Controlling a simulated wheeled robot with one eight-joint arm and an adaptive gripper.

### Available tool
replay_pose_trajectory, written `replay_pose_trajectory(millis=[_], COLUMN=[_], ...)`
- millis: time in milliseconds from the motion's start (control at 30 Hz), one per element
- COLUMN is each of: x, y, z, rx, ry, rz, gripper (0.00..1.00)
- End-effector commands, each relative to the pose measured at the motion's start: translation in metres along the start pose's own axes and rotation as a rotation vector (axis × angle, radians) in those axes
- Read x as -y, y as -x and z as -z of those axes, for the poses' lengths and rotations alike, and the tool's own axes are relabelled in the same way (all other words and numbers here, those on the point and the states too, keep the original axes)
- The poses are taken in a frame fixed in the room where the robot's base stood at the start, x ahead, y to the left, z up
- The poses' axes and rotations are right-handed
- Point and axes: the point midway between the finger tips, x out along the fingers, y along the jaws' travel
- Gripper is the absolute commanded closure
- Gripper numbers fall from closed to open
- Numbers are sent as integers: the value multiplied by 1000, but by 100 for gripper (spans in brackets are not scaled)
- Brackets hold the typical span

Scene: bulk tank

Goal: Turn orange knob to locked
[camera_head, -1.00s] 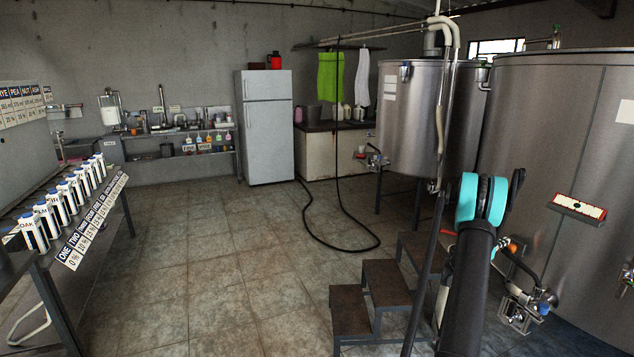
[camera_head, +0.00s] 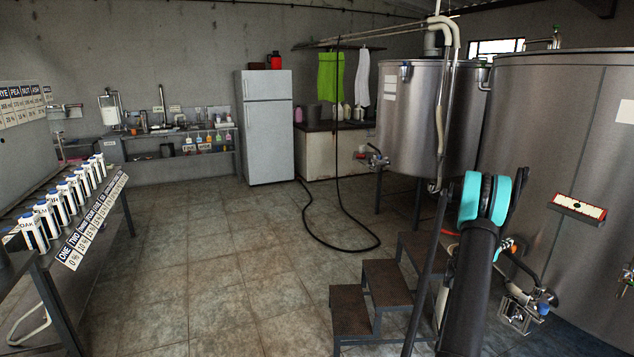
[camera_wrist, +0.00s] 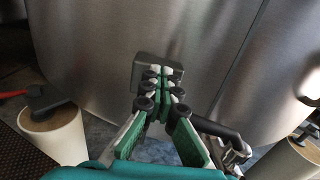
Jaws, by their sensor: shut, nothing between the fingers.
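The small orange knob (camera_head: 513,246) shows in the head view on the pipe fittings low at the front of the large right tank (camera_head: 560,120), just right of my arm. I cannot make out its setting at this size. My gripper (camera_wrist: 168,84) shows in the wrist view with its green-padded fingers closed together and nothing between them. A dark grey block (camera_wrist: 155,70) shows at the fingertips, in front of a steel tank wall; I cannot tell whether they touch. The orange knob cannot be made out in the wrist view. My arm hides the gripper in the head view.
A red-rimmed panel (camera_head: 578,207) is on the right tank. A valve with a blue end (camera_head: 543,308) is below the knob. Brown-topped steps (camera_head: 385,282) stand left of my arm. A white cylinder (camera_wrist: 55,135) is at left in the wrist view.

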Motion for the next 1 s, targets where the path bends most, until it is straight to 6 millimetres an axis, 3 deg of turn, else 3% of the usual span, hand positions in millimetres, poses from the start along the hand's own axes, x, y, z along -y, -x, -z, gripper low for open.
replay_pose_trajectory(millis=[1000], x=[14], y=[0], z=[2], rx=[0], ry=[0], rz=[1], gripper=[100])
